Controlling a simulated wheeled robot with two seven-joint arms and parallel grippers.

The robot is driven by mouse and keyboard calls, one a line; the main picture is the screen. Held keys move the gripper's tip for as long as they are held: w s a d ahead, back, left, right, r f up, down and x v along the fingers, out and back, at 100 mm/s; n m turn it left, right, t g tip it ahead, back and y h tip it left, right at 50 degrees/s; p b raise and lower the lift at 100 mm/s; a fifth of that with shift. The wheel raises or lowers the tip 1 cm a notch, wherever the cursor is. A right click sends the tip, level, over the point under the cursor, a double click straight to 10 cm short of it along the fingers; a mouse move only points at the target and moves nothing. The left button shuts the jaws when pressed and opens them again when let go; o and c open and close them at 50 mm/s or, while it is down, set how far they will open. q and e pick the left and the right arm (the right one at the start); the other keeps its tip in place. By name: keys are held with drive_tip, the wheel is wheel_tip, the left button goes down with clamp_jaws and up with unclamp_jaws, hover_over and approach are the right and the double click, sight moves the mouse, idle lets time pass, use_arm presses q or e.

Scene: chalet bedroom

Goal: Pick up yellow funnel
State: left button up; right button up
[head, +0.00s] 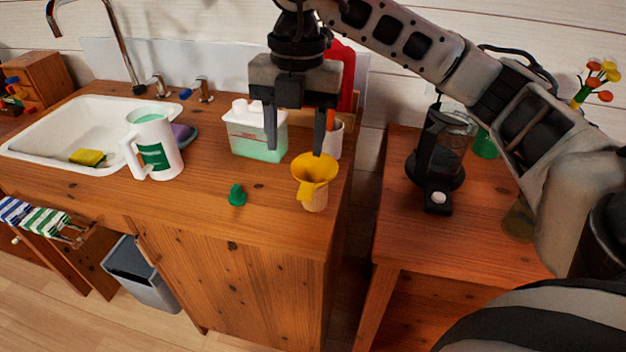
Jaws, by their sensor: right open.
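The yellow funnel (313,171) stands near the right front corner of the wooden counter. It seems to sit in or on a small tan holder whose lower part shows beneath it. My right gripper (295,150) comes in from the upper right and points down. Its two fingers are apart with nothing held between them. The right finger's tip is just above and behind the funnel's rim in the picture; the left finger is in front of the white and green container. I cannot tell whether the right finger touches the funnel. My left gripper is not in view.
Close by are a white and green container (246,137), a green cap (237,195) and a white cup (334,142). A white jug (153,146) stands left, by the sink (50,150). A gap separates the counter from the side table (400,235) with a coffee maker (436,150).

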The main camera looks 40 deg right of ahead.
sight(307, 187)
drive_tip(key=shift+m+h, duration=0.5)
drive_tip(key=f, duration=0.3)
drive_tip(key=d+f+b, duration=0.1)
drive_tip(key=f, duration=0.2)
drive_tip(key=d+f, duration=0.1)
drive_tip(key=f, duration=0.2)
drive_tip(key=shift+w+b, duration=0.1)
drive_tip(key=shift+b, duration=0.3)
drive_tip(key=shift+w+f+p, duration=0.1)
drive_tip(key=shift+f+p, duration=0.2)
drive_tip(key=shift+f, duration=2.55)
drive_tip(key=c, duration=1.1)
